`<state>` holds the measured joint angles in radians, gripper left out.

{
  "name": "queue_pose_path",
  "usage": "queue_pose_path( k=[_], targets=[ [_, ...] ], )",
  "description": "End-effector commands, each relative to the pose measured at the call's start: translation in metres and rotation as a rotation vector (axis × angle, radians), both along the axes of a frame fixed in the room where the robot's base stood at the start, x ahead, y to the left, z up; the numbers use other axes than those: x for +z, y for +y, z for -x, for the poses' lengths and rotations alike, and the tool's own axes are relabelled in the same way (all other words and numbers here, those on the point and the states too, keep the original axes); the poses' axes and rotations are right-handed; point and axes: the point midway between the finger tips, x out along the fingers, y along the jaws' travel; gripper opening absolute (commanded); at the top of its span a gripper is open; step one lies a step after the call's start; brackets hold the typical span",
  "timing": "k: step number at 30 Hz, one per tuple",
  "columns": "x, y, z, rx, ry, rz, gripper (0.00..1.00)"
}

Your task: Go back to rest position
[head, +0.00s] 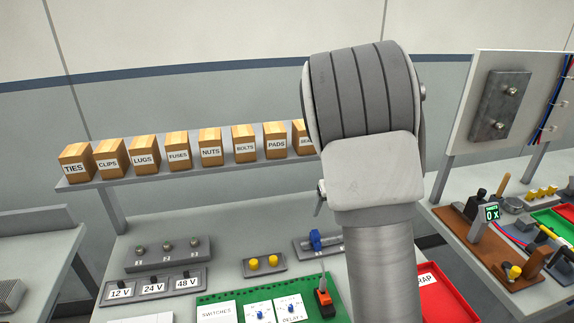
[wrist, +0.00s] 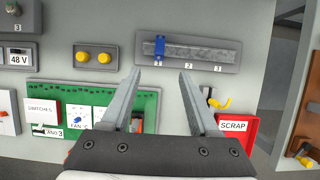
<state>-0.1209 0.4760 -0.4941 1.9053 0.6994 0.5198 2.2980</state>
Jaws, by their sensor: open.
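My gripper (wrist: 160,72) is open in the wrist view, with its two grey fingers apart and nothing between them. It is over the grey bench, with the metal rail strip beyond its fingertips. In the head view my arm stands upright right of centre and mostly hides the gripper.
A grey rail (wrist: 195,53) carries a blue clip (wrist: 160,46). A green board (head: 215,309) with switches lies in front, beside a red scrap tray (head: 440,297). A panel (head: 505,105) stands right. Two yellow buttons (head: 263,263) sit nearby.

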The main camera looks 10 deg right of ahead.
Motion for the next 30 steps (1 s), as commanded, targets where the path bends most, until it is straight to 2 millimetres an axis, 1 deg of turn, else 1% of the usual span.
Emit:
queue_pose_path(
  k=[2, 5, 8, 11, 15, 17, 21, 23, 27, 30],
  targets=[
    [0.003, 0.002, 0.001, 0.019, -0.002, 0.003, 0.62],
    [0.015, 0.011, 0.007, 0.113, -0.012, 0.019, 0.62],
    [0.038, 0.027, 0.022, 0.304, -0.030, 0.061, 0.62],
    [0.065, 0.047, 0.043, 0.559, -0.060, 0.127, 0.62],
    [0.099, 0.073, 0.078, 0.929, -0.109, 0.252, 0.62],
    [0.111, 0.082, 0.094, 1.087, -0.130, 0.317, 0.62],
    [0.136, 0.101, 0.135, 1.453, -0.174, 0.485, 0.62],
    [0.145, 0.108, 0.152, 1.607, -0.188, 0.568, 0.62],
    [0.160, 0.120, 0.194, 1.962, -0.201, 0.777, 0.62],
    [0.166, 0.124, 0.224, 2.208, -0.184, 0.937, 0.62]
  ],
)
